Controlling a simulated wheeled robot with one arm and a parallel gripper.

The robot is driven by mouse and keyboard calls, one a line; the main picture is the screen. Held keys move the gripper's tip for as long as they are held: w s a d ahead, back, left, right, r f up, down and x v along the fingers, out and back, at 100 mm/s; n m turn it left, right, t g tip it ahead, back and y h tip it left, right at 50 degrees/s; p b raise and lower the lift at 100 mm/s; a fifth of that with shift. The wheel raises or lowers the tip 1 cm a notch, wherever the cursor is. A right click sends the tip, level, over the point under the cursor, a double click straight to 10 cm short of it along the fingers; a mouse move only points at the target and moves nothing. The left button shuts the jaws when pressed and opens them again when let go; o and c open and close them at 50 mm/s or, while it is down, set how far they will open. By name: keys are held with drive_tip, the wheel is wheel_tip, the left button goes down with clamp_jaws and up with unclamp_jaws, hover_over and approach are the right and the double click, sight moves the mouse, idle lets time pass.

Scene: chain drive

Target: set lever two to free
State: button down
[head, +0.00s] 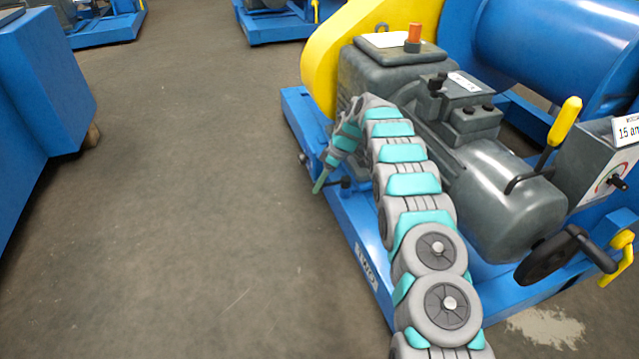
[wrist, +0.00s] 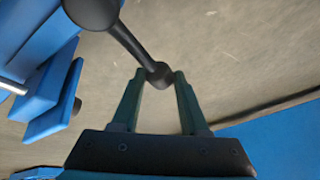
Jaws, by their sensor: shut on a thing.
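A black lever (wrist: 133,44) with a round hub at one end shows in the wrist view. My gripper (wrist: 160,77) has its two fingers closed on the knob at the lever's other end. In the head view my gripper (head: 319,186) reaches down beside the left side of the blue machine base. A dark knob (head: 345,182) shows just right of the fingers there. The grip itself is too small to make out in that view. A small plate (head: 366,267) on the base side seems to read TWO. No marking for the free position is legible.
The grey motor (head: 490,180) and yellow guard (head: 345,40) stand right of and behind my arm. The floor (head: 190,200) at left is clear up to a blue cabinet (head: 45,90).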

sight(330, 185)
drive_tip(key=shift+c, duration=2.2)
unclamp_jaws()
drive_tip(key=shift+s, duration=0.1)
drive_tip(key=shift+r, duration=0.1)
drive_tip(key=shift+p+v, duration=0.45)
drive_tip(key=shift+v, duration=3.35)
drive_tip(key=s+d+r+m+h+p, duration=0.3)
drive_tip(key=s+r+m+p, duration=0.35)
drive_tip(key=s+r, duration=1.6)
drive_tip(key=s+d+r+m+p, duration=0.1)
drive_tip(key=s+m, duration=0.1)
drive_tip(key=s, duration=1)
drive_tip(key=s+d+r+m+h+p, duration=0.1)
drive_tip(key=s+r+m+p, duration=0.1)
drive_tip(key=s, duration=1)
drive_tip(key=s+d+r+m+g+h+p, duration=0.1)
drive_tip(key=s+r+m+p, duration=0.1)
drive_tip(key=s, duration=0.9)
drive_tip(key=shift+s+d+m, duration=0.35)
drive_tip(key=shift+s+m, duration=0.05)
drive_tip(key=shift+m, duration=0.35)
